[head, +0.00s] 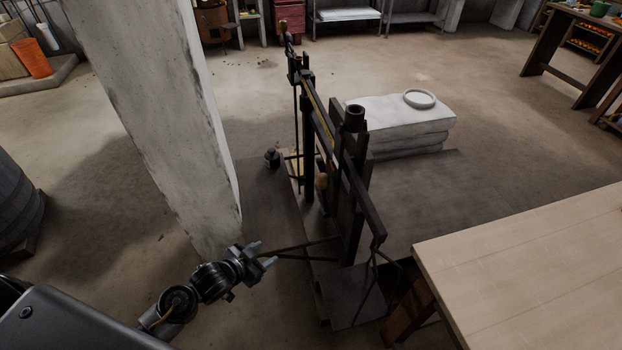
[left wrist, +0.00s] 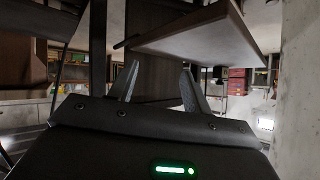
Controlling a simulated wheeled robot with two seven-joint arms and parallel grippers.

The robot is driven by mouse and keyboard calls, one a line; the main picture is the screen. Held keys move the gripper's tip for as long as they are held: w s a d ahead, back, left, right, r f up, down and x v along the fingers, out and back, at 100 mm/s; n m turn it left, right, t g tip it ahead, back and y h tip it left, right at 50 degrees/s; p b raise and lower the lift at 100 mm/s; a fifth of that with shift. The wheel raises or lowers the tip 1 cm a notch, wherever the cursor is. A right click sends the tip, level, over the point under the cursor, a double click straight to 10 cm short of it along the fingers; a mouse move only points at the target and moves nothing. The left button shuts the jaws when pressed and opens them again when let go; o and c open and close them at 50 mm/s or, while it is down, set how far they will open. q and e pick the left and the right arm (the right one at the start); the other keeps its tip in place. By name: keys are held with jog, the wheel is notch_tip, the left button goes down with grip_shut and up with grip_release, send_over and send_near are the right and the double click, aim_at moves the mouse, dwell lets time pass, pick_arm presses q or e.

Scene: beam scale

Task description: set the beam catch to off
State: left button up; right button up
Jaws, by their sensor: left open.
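The beam scale (head: 355,190) is a dark upright frame with a long beam (head: 322,118) running from the back left to the front right. A brown rounded knob (head: 321,182) shows low on its frame. A small upright piece (head: 284,30) shows at the beam's far end. I cannot tell which part is the catch or how it is set. My left gripper (head: 265,254) is open and empty, low and left of the scale's near end, apart from the knob. Its two fingers (left wrist: 159,80) show spread in the left wrist view, with nothing between them.
A concrete pillar (head: 160,110) stands close behind my left gripper. A pale wooden table (head: 540,270) fills the front right. Stacked pale sacks (head: 405,122) with a white ring-shaped dish (head: 419,98) lie behind the scale. A small dark weight (head: 272,158) stands left of the scale.

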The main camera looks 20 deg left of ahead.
pick_arm(q)
jog(key=w+d+r+m+t+h, duration=0.1)
jog(key=w+r+m+h, duration=0.15)
jog(key=r, duration=0.45)
jog(key=w+r+m+t+h, duration=0.1)
jog(key=w+r+m+h, duration=0.2)
jog(key=r, duration=0.4)
notch_tip(320, 180, up, 10)
jog(key=m+g+h+p, duration=0.3)
jog(key=m+h+p, duration=0.1)
jog(key=h, duration=0.3)
send_over(323, 197)
jog(key=v, duration=0.3)
jog(key=shift+w, duration=0.25)
